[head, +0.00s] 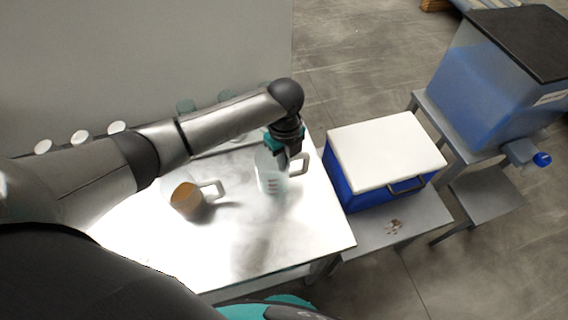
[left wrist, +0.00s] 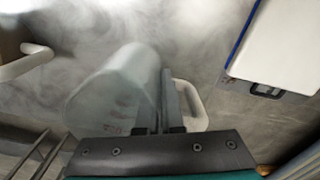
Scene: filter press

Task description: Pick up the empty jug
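The empty jug (head: 270,176), clear with a pale handle, is near the right end of the bright metal table (head: 225,245). It also shows in the left wrist view (left wrist: 115,88), large, with its handle to the right. My left gripper (head: 285,157) points down at the jug's handle side. In the left wrist view its fingers (left wrist: 164,108) are close together beside the jug's wall, overlapping the handle. I cannot tell whether they press on the handle. Whether the jug touches the table is also unclear. My right gripper is in neither view.
A jug with brown contents (head: 186,200) stands to the left. Several white-topped containers (head: 80,138) line the table's back. A blue box with a white lid (head: 385,152) stands right of the table, with a blue tank (head: 480,90) beyond. The table's front is clear.

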